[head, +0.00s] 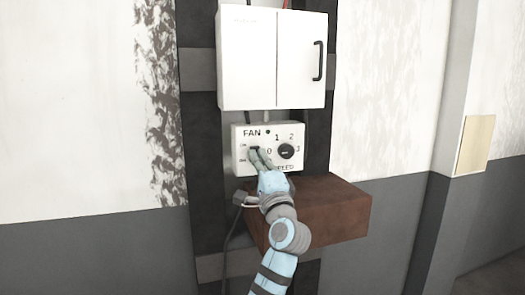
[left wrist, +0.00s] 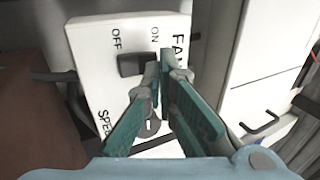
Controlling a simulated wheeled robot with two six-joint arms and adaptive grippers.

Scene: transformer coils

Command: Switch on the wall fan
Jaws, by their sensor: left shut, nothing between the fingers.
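The white fan control box (head: 240,165) is on the wall, marked FAN and SPEED. It has a dark rocker switch (head: 254,148) at its left and a round black speed knob (head: 286,151) at its right. In the left wrist view the rocker switch (left wrist: 130,64) lies under the ON and OFF labels. My left gripper (head: 257,154) is shut and empty, its fingertips at the switch. In the left wrist view my left gripper (left wrist: 160,68) has its tips by the ON side of the switch; I cannot tell if they touch. The fingers partly hide the knob.
A white two-door cabinet (head: 246,60) with a black handle hangs just above the box. A brown block (head: 330,210) juts out below right. A grey plug with a cable (head: 241,199) hangs below left. The wall to the left is clear.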

